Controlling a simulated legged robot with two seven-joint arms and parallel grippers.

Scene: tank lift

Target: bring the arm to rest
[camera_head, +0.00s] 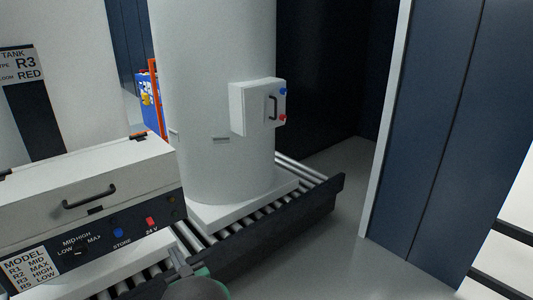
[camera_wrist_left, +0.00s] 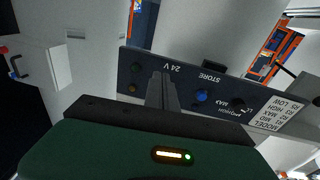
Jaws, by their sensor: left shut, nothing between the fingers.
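My left gripper (camera_head: 181,262) shows at the bottom of the head view, in front of the control box and near the conveyor edge. Its fingers are shut and empty. In the left wrist view the closed fingers (camera_wrist_left: 163,84) point at the dark control panel (camera_wrist_left: 185,80), which appears upside down. I cannot tell the exact gap between fingertips and panel. The panel carries a blue STORE button (camera_head: 118,232), a red 24 V switch (camera_head: 150,221) and a MID/HIGH/MAX knob (camera_head: 82,250). The red switch is not visible in the wrist view. My right gripper is out of view.
A large white tank (camera_head: 215,60) with a small handled box (camera_head: 258,105) stands on a roller conveyor with a dark side rail (camera_head: 290,228). The control box lid (camera_head: 85,175) is closed. Blue doors (camera_head: 440,130) stand at the right, with open floor before them.

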